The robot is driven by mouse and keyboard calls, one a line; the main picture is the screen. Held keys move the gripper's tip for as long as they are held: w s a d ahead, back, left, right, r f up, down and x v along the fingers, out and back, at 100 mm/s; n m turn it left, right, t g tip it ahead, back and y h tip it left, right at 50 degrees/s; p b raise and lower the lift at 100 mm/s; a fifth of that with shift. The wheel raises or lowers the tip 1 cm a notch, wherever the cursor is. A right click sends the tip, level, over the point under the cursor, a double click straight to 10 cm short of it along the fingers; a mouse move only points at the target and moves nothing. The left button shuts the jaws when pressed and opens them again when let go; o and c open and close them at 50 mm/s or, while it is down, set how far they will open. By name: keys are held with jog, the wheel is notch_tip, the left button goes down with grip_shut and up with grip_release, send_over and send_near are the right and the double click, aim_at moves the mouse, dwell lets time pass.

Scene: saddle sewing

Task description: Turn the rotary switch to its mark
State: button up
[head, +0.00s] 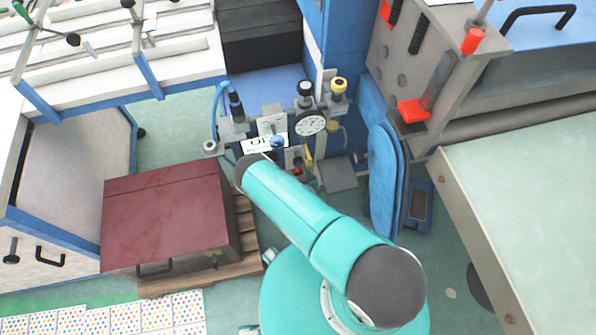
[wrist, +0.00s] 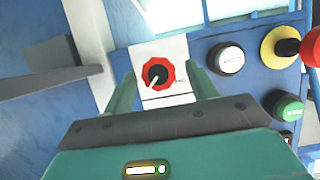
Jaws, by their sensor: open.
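The rotary switch (wrist: 158,74) shows in the wrist view as a red knob with a black centre and a pale pointer. It sits on a white plate (wrist: 150,53) on a blue panel. The pointer is turned toward the lower left. Small dark marking shows on the plate right of the knob, too small to read. My gripper (wrist: 160,86) is open, with one green finger on each side of the knob in the picture. I cannot tell whether the fingers touch it. In the head view my arm hides the gripper and the switch cannot be made out.
A grey bracket (wrist: 75,75) juts out at left. In the head view a gauge (head: 310,123) and a dark red box (head: 165,220) stand near my arm.

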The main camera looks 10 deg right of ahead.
jog(key=shift+x, duration=0.8)
jog(key=c, duration=1)
